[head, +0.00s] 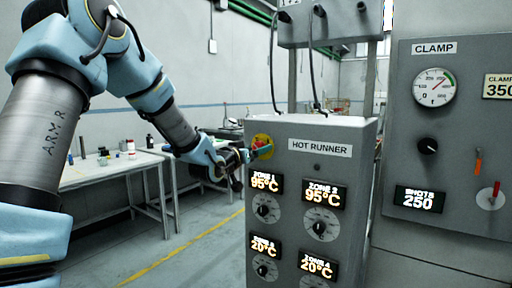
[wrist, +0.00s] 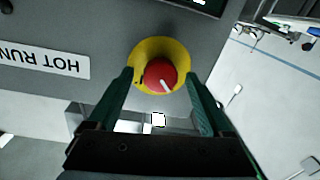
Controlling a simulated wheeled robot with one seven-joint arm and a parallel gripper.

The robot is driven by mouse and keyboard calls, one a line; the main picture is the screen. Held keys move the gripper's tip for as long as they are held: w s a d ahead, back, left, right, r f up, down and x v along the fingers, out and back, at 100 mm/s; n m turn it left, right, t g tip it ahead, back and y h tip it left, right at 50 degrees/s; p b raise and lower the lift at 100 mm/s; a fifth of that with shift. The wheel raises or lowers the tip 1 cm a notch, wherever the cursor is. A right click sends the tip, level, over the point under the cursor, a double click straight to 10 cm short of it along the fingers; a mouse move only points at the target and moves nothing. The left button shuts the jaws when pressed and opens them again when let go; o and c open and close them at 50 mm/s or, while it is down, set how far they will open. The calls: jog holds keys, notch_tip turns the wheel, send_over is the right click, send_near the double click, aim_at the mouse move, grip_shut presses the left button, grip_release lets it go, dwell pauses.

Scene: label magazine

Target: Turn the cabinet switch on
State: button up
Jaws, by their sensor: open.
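The cabinet switch is a red rotary knob on a round yellow plate (head: 262,139), at the upper left of the front of the grey HOT RUNNER cabinet (head: 365,165). In the wrist view, which shows the label upside down, the red knob (wrist: 158,76) has a white pointer line aimed to the lower right. My gripper (head: 255,151) is in front of the knob and partly covers it in the head view. In the wrist view its two dark green fingers (wrist: 158,72) are open, one on each side of the knob. Contact cannot be told.
Below the switch are several zone displays with dials (head: 321,224). A CLAMP panel (head: 405,110) with a gauge stands at the right. A white workbench (head: 105,170) with small items is at the left. The floor (head: 200,250) between bench and cabinet is clear.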

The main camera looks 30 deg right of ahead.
jog(key=shift+w+d, duration=0.1)
jog(key=shift+d, duration=0.05)
jog(key=shift+f, duration=0.1)
grip_shut()
dwell(0.6)
